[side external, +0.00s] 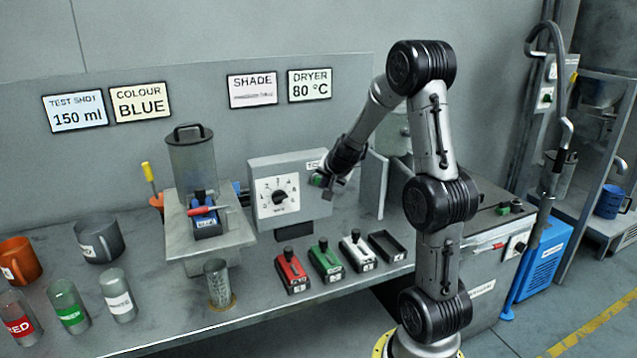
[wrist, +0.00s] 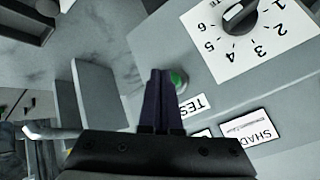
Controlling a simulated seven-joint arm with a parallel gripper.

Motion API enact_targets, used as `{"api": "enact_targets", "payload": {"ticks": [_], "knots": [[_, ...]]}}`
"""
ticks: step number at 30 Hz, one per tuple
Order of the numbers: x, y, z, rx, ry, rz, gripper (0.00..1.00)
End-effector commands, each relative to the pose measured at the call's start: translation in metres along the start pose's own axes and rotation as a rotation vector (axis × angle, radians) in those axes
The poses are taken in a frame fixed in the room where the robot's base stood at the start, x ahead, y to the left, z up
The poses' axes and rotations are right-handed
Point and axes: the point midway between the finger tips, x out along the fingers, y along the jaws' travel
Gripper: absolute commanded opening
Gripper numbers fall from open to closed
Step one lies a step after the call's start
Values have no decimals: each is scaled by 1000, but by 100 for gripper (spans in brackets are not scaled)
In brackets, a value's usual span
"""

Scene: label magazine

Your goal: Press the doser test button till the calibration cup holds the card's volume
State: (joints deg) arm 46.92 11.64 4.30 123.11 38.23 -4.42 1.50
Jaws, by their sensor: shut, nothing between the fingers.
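The card (side external: 77,109) on the back wall reads TEST SHOT 150 ml. The calibration cup (side external: 219,284), clear with graduation marks, stands upright on a round base on the bench, below the doser (side external: 192,168). I cannot make out any fill in it. The grey dial box (side external: 312,207) stands right of the doser. In the wrist view, a green button (wrist: 178,79) shows on this box, beside the TEST label (wrist: 197,106). My gripper (side external: 325,183) is at the box's right side. Its shut, empty fingertips (wrist: 160,74) overlap the button's edge in view; I cannot tell whether they touch.
Red (side external: 292,271), green (side external: 325,263) and white (side external: 356,251) cartridge-like blocks stand along the bench front beside an empty black tray (side external: 388,246). Labelled clear jars (side external: 68,306) and an orange mug (side external: 20,262) are at left. A grey upright panel (side external: 374,185) stands close right of my gripper.

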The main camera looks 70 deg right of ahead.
Motion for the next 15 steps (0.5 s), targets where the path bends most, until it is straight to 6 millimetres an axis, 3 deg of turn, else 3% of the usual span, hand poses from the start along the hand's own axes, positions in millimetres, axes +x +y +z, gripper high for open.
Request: {"api": "enact_targets", "payload": {"ticks": [15], "knots": [[5, -4, -3, 0, 0, 0, 0]]}}
